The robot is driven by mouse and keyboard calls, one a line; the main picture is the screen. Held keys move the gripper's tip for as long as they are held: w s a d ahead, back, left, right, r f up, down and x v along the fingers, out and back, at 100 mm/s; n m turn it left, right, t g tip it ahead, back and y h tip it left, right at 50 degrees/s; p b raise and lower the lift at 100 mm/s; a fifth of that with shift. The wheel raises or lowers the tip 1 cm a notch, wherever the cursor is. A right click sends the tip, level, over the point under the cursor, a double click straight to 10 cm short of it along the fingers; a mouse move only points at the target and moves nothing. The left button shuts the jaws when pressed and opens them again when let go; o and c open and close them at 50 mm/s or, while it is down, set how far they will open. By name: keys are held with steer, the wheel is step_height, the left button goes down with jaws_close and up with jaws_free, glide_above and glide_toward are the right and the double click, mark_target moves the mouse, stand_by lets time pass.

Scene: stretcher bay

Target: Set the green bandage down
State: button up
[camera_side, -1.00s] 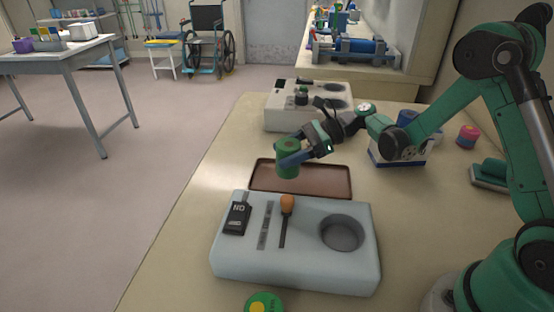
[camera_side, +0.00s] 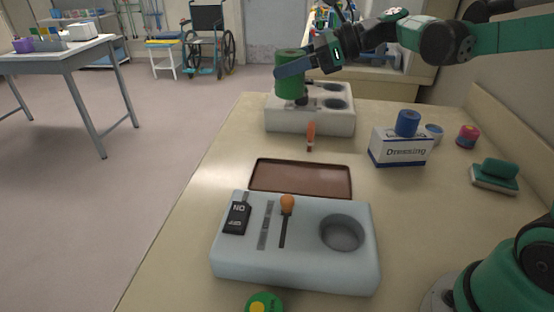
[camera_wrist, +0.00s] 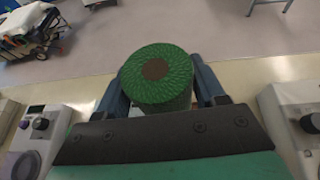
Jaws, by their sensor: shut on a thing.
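The green bandage (camera_side: 290,72) is a rolled green cylinder with a brown core. My gripper (camera_side: 292,68) is shut on it and holds it upright, high up at the far end of the table. In the side view it overlaps the far white block. In the wrist view the bandage (camera_wrist: 157,80) sits between my two fingers, with table edge and floor behind it. A brown tray (camera_side: 300,178) lies empty on the table, well in front of the bandage. I cannot tell the exact height of the bandage.
A grey-white block (camera_side: 296,270) with an orange-knobbed lever and a round hole stands nearest. The far white block (camera_side: 310,120) has round holes. A dressing box (camera_side: 401,150) bears a blue roll (camera_side: 408,123). An orange tube (camera_side: 311,136) stands between. The table's left strip is clear.

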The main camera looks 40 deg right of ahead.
mark_target(292, 50)
steer(key=m+h, duration=0.1)
steer(key=r+m+t+h, duration=0.1)
steer(key=m+t, duration=0.1)
steer(key=shift+s+d+r+h, duration=0.15)
steer(key=shift+s+d+h, duration=0.15)
steer(key=shift+h, duration=0.1)
steer(key=m+t+h, duration=0.1)
steer(key=s+d+r+m+t+h, duration=0.1)
steer(key=m+h, duration=0.1)
steer(key=shift+d+r, duration=0.15)
steer(key=shift+r, duration=0.2)
steer(key=s+a+f+n+g+y, duration=0.2)
steer(key=a+n+g+y, duration=0.5)
steer(key=a, duration=1)
steer(key=s+a+f+n+g+y, duration=0.1)
steer(key=s+a+n+g, duration=0.35)
steer(key=a, duration=0.25)
steer(key=s+a+n+g+y, duration=0.1)
steer(key=s+a+n+g, duration=0.35)
steer(key=a, duration=0.35)
steer(key=shift+t, duration=0.5)
steer(key=shift+s+d+f, duration=0.1)
steer(key=shift+f, duration=4.95)
steer(key=shift+s+d+f, duration=0.1)
steer(key=shift+f, duration=4.9)
steer(key=shift+f, duration=0.35)
